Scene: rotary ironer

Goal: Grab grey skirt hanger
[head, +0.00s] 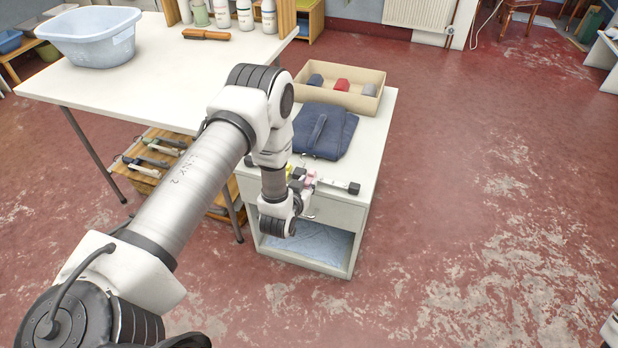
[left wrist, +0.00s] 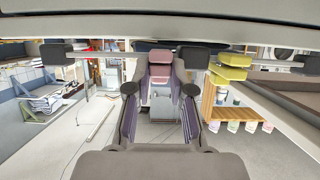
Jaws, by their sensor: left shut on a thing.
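A pale skirt hanger bar with a dark grey clip (head: 353,188) lies at the front edge of the small white cabinet's top. A yellow clip (head: 293,172) and a pink clip (head: 311,180) sit close beside it. My left gripper (head: 303,186) is at these hangers, largely hidden by its wrist. In the left wrist view its fingers (left wrist: 160,92) are shut on a hanger part; a pink block (left wrist: 160,57) shows between them. Which hanger it grips is unclear. A yellow clip (left wrist: 230,68) and a dark grey clip (left wrist: 60,53) show to either side.
A folded navy garment (head: 325,130) and a cardboard box (head: 345,90) with rolled items lie behind on the cabinet (head: 380,125). A white table (head: 90,88) with a blue basin (head: 90,40) stands left. More hangers (head: 160,150) lie on a low rack. The floor right is clear.

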